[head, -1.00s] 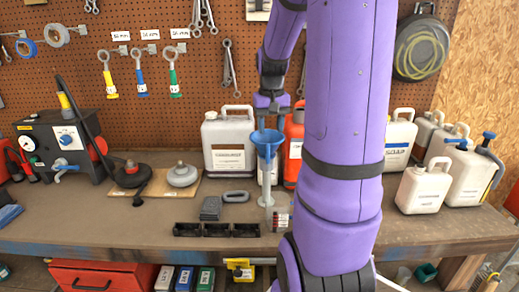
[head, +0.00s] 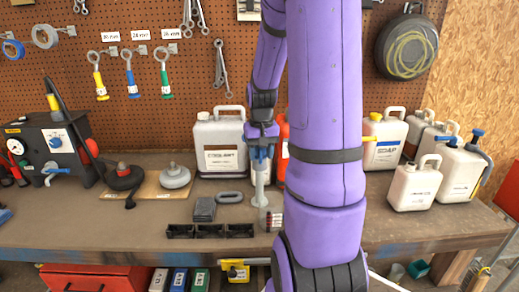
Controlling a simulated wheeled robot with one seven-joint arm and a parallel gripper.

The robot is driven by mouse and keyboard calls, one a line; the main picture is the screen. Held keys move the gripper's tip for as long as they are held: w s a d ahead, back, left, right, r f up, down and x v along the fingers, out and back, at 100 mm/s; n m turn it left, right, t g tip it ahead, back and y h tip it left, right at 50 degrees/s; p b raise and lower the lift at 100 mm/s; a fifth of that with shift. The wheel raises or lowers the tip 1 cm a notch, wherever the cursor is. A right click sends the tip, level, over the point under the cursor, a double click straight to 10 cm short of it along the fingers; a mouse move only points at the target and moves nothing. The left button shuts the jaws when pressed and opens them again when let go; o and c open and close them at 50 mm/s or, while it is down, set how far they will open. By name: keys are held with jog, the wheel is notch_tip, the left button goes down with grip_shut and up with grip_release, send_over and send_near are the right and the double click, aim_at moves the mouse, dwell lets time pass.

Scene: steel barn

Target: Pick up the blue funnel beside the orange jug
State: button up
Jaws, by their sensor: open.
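The blue funnel (head: 256,153) is mostly hidden behind my gripper (head: 261,148), with only small blue parts showing. Below it a pale, narrow upright piece (head: 260,182) runs down to the bench. My gripper is at the height of the funnel's top and is open. I cannot tell whether the fingers touch the funnel or stand around it. The orange jug (head: 283,135) is just right of and behind the funnel, largely covered by my purple arm.
A white coolant jug (head: 221,150) stands close on the left. Black bins (head: 210,231) and a grey block (head: 204,209) lie at front left. Several pale jugs (head: 413,187) stand right of my arm.

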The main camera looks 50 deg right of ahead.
grip_shut()
jog(key=shift+r, duration=0.15)
